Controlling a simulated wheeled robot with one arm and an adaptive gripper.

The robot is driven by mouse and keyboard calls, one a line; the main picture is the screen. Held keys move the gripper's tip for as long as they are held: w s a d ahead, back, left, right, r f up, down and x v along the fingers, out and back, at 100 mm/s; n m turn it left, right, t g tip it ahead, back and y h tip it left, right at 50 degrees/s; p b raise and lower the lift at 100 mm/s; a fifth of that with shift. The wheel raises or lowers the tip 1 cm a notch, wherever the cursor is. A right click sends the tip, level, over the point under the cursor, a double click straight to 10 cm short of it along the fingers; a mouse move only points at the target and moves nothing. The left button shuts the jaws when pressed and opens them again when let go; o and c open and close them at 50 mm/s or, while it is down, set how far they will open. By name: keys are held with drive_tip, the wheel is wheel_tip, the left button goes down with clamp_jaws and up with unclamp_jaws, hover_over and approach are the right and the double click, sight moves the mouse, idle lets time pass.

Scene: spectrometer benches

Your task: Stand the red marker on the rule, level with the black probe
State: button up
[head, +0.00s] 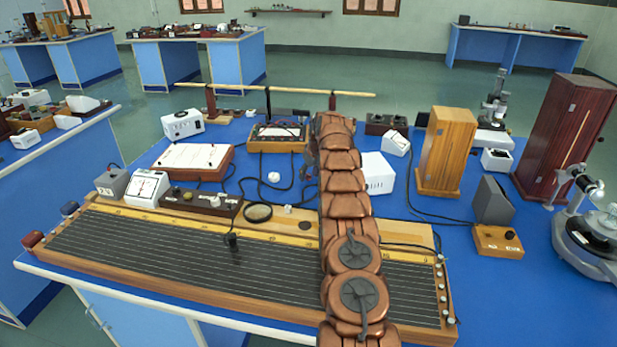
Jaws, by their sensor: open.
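The long wooden wire board (200,272) lies across the front of the blue bench. A yellow rule (165,217) runs along its back side, partly covered by my arm. The black probe (232,242) stands on the dark wires left of the middle, just in front of the rule. My arm reaches from the bottom edge over the board toward the back. My gripper is hidden behind the arm's far end, so its jaws do not show.
A magnifying lens (258,212) and a dark key box (200,201) sit behind the rule. A white meter (147,188) stands at left. A wooden box (446,150), a grey-faced block (493,200) and a spectrometer (590,235) stand at right. Bare blue bench (520,300) lies right.

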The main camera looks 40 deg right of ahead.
sight(310, 175)
drive_tip(key=shift+c, duration=0.3)
clamp_jaws()
drive_tip(key=shift+r, duration=0.1)
drive_tip(key=shift+r, duration=0.6)
drive_tip(key=shift+r+p, duration=0.7)
drive_tip(key=shift+r, duration=0.4)
drive_tip(key=shift+s+f, duration=0.1)
drive_tip(key=shift+b, duration=0.75)
drive_tip(key=shift+s+a+b, duration=0.2)
drive_tip(key=shift+s+b, duration=0.05)
drive_tip(key=shift+b, duration=0.6)
